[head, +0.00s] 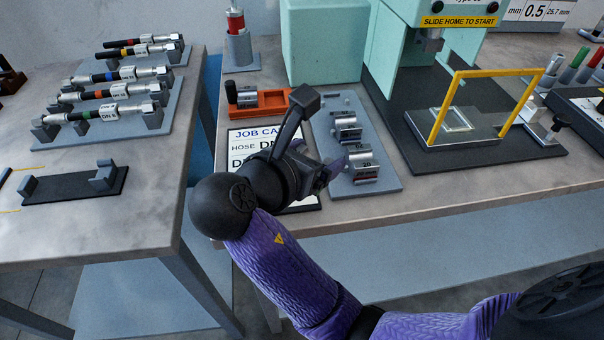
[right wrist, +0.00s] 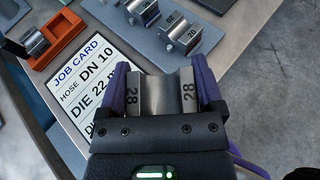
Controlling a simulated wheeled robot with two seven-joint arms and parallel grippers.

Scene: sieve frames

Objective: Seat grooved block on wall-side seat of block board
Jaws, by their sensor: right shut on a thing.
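My right gripper (head: 326,172) is shut on a grooved block (right wrist: 165,96), a grey metal piece with a smooth concave channel, marked 28 on both ends. In the right wrist view the purple fingers (right wrist: 168,88) clamp its two sides. In the head view the gripper hides most of this block. It is over the job card side, close to the left edge of the blue-grey block board (head: 392,184). Two grooved blocks sit on the board, a middle one (head: 346,124) and a near one (head: 362,160). The board's far, wall-side end (head: 338,99) bears no block. My left gripper is out of view.
An orange tray (head: 272,111) with another grooved block stands left of the board's far end. The job card (head: 245,150) lies beside the board. A green press with a yellow guard (head: 440,105) stands to the right. The left table (head: 150,185) holds hose racks.

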